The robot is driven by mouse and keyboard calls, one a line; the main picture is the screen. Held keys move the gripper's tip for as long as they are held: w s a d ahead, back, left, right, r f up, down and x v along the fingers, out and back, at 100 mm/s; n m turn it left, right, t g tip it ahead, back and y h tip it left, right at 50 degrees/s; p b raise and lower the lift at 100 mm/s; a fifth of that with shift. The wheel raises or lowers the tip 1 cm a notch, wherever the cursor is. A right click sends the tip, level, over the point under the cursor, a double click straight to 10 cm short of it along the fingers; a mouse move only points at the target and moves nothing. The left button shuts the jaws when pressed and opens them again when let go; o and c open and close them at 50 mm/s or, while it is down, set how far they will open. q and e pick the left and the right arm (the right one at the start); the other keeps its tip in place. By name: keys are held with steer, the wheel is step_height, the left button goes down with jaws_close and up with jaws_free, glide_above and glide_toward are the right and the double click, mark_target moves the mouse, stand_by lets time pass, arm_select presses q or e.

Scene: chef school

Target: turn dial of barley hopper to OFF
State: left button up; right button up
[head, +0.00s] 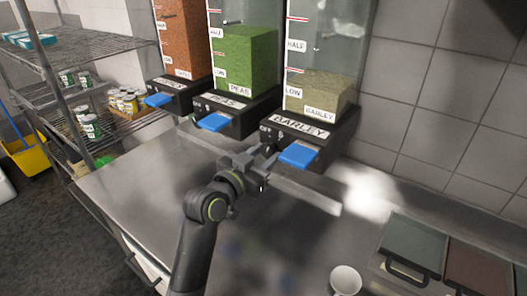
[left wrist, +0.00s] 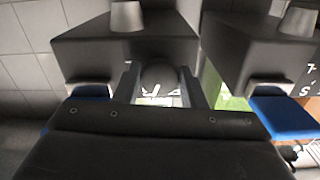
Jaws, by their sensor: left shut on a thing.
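The barley hopper (head: 318,82) is the rightmost of three clear hoppers, with pale grain at the bottom and a black base marked BARLEY. Its blue lever (head: 298,154) sticks out in front. My left gripper (head: 268,152) is at the left part of the base's front, beside the lever. In the left wrist view the gripper (left wrist: 162,88) is shut on a dark rounded dial (left wrist: 158,75) on the base's front. White markings show partly behind the dial. I cannot read which mark it points to. In the head view the dial is hidden by the gripper. My right gripper is in neither view.
The peas hopper (head: 247,62) and an orange-filled hopper (head: 185,40) stand to the left, each with a blue lever. A white cup (head: 345,280) and lidded containers (head: 411,246) are at the lower right of the steel counter (head: 130,185). A wire shelf stands at left.

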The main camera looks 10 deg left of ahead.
arm_select(q)
steer(key=n+p, duration=0.2)
steer(key=n, duration=0.1)
steer(key=n+p, duration=0.3)
steer(key=shift+d+r, duration=0.1)
steer(key=shift+r, duration=0.1)
steer(key=shift+n+p, duration=1.2)
steer(key=shift+n, duration=0.7)
steer(key=shift+f, duration=0.1)
steer(key=o, duration=1)
steer(key=shift+s+f, duration=0.15)
steer(key=shift+s, duration=0.3)
steer(key=b+v, duration=0.4)
steer(key=v, duration=1.2)
steer(key=shift+s+a, duration=0.2)
steer(key=shift+s, duration=0.05)
